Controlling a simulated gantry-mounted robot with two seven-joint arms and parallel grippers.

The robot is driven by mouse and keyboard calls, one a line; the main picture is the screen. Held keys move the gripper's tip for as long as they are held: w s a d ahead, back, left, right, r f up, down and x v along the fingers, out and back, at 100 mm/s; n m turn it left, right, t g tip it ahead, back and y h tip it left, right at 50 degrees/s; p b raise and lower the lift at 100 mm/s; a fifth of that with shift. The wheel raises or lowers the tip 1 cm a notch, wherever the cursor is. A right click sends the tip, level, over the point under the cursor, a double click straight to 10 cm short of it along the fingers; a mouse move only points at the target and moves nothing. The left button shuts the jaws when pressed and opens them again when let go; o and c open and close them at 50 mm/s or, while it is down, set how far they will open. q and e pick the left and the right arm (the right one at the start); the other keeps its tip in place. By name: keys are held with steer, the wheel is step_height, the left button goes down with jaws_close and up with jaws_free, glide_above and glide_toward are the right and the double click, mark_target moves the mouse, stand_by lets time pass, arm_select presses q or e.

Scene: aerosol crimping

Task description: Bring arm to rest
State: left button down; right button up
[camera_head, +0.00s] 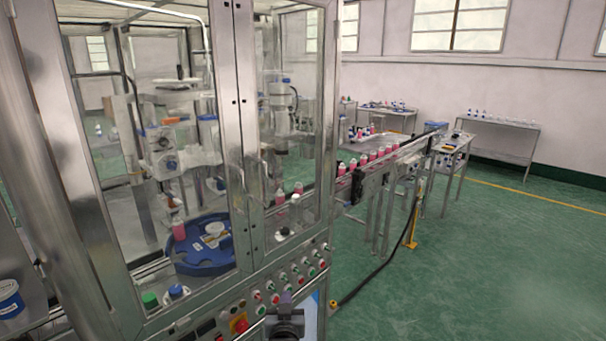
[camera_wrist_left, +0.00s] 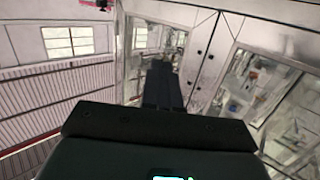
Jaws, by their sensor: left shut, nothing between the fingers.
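My left gripper (camera_head: 286,302) shows at the bottom edge of the head view, in front of the machine's button panel. It is dark, and only its end part is in frame. In the left wrist view its fingers (camera_wrist_left: 163,72) are together and hold nothing. They point up toward the metal-framed glass doors. My right gripper is in neither view.
The crimping machine (camera_head: 243,130) has closed glass doors and a button panel (camera_head: 268,298). Inside is a blue round table (camera_head: 205,268). A conveyor (camera_head: 400,147) with several pink bottles runs out to the right. Green floor (camera_head: 500,270) is clear on the right.

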arm_select(q)
steer(key=s+a+f+g, duration=0.2)
steer(key=s+a+f, duration=0.3)
steer(key=s+f, duration=0.55)
steer(key=s+a+f+g, duration=0.2)
steer(key=s+a+f, duration=0.45)
steer(key=f, duration=0.75)
steer(key=s+a+f+g, duration=0.1)
steer(key=s+a+g, duration=0.1)
steer(key=s, duration=0.9)
steer(key=s+a+g, duration=0.3)
steer(key=s, duration=0.7)
steer(key=s+r+m+g+p, duration=0.2)
steer(key=s+r+g, duration=0.2)
steer(key=s+r, duration=0.8)
step_height(320, 180, up, 29)
steer(key=w+p, duration=0.1)
steer(key=p, duration=2.6)
steer(key=shift+a+f+h, duration=0.2)
steer(key=shift+h, duration=0.2)
